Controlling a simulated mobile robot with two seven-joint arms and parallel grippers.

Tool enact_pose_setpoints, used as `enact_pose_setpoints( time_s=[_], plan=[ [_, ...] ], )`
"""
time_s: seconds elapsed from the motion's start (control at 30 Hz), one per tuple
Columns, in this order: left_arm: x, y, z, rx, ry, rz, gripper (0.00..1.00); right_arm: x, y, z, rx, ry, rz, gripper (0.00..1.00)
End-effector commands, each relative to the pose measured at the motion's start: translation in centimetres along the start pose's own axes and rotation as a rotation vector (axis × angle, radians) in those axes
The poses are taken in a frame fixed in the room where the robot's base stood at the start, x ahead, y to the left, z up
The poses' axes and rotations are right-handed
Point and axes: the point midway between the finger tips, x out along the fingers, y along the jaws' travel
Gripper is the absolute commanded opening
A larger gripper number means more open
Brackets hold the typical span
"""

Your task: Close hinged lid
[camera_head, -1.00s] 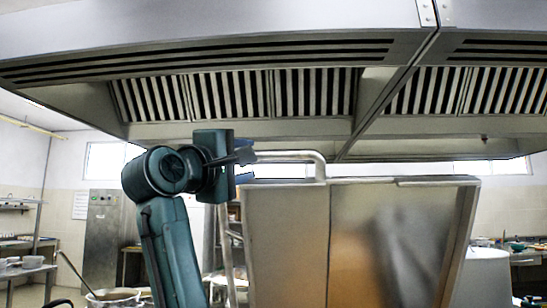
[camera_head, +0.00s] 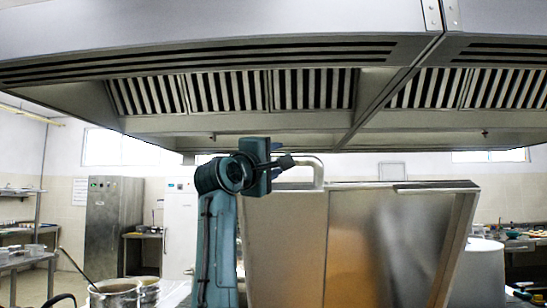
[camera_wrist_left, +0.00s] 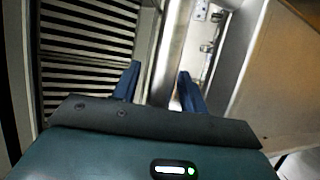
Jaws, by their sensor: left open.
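The hinged lid (camera_head: 365,245) is a large steel panel standing raised, with its broad shiny inner face toward me in the head view. A tubular handle (camera_head: 318,170) bends out from its upper left side. My left gripper (camera_head: 281,160) is open beside this handle, near the lid's top left corner. In the left wrist view, the two blue fingers (camera_wrist_left: 160,72) are apart, and a metal bar (camera_wrist_left: 175,35), likely the handle, shows in line with the gap between them. I cannot tell whether they touch it. My right gripper is out of view.
A large extractor hood (camera_head: 230,130) hangs low above the lid and my left arm. Pots (camera_head: 125,292) with a ladle stand at the lower left. A steel cabinet (camera_head: 112,225) and shelves stand farther back on the left.

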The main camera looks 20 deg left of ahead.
Motion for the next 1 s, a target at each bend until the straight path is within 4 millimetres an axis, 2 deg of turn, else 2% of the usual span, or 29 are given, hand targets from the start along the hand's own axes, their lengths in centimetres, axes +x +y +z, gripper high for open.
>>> enact_pose_setpoints(
  time_s=[0.13, 0.67, 1.0],
  plan=[
    [-0.04, 0.01, -0.02, 0.000, 0.000, 0.001, 0.42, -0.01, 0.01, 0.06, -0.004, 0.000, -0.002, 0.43],
    [-0.06, 0.00, -0.03, 0.000, 0.000, 0.000, 0.00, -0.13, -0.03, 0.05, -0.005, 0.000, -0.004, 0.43],
    [-0.07, -0.11, -0.01, 0.000, 0.000, 0.000, 0.00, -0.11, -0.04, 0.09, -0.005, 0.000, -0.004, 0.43]
  ],
)
